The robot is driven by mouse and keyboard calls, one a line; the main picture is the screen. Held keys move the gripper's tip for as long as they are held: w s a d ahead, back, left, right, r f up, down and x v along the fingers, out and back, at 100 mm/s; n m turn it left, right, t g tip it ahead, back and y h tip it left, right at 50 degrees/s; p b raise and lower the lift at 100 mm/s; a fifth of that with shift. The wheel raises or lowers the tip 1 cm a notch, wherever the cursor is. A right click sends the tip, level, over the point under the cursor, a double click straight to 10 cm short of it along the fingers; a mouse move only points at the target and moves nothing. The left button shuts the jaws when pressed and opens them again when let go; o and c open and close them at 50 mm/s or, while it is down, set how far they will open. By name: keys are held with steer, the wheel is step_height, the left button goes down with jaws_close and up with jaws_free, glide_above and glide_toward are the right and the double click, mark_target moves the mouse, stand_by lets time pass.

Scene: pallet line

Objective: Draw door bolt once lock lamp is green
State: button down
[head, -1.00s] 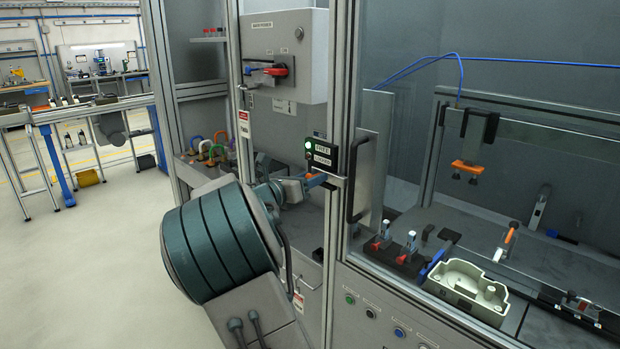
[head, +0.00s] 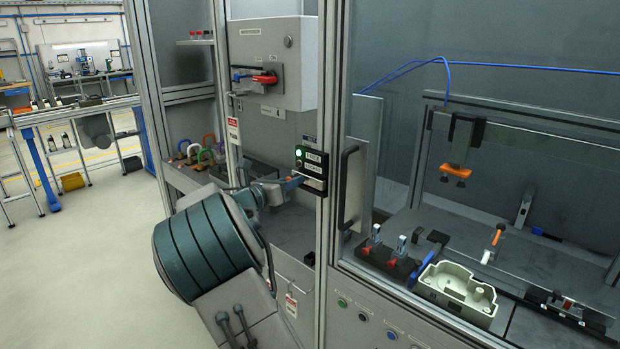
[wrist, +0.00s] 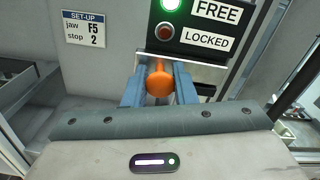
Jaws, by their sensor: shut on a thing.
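The lock box (head: 312,160) hangs on the frame post, and its upper lamp (wrist: 171,5) beside FREE is lit green. The lamp beside LOCKED (wrist: 164,32) is dull red and looks unlit. Just below the box is the door bolt's round orange knob (wrist: 160,82). My gripper (wrist: 159,90) is shut on this knob, one blue finger on each side. In the head view my gripper (head: 292,184) is small, just under the box's left part; the bolt's rod is mostly hidden there. The black door handle (head: 347,187) stands right of the box.
A grey cabinet with a red switch (head: 265,79) is above and behind my arm. Several coloured padlocks (head: 200,153) sit on a shelf to the left. A pale casting (head: 458,288) and clamps lie behind the glass at right. Open floor lies at left.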

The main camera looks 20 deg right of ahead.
steer(key=shift+w+a+r, duration=0.15)
steer(key=c, duration=1.4)
jaws_free()
steer(key=shift+o, duration=1.1)
steer(key=shift+w+a, duration=0.15)
steer(key=b+v, duration=0.2)
steer(key=v, duration=1.1)
steer(key=shift+s+a, duration=0.25)
steer(key=shift+a, duration=0.1)
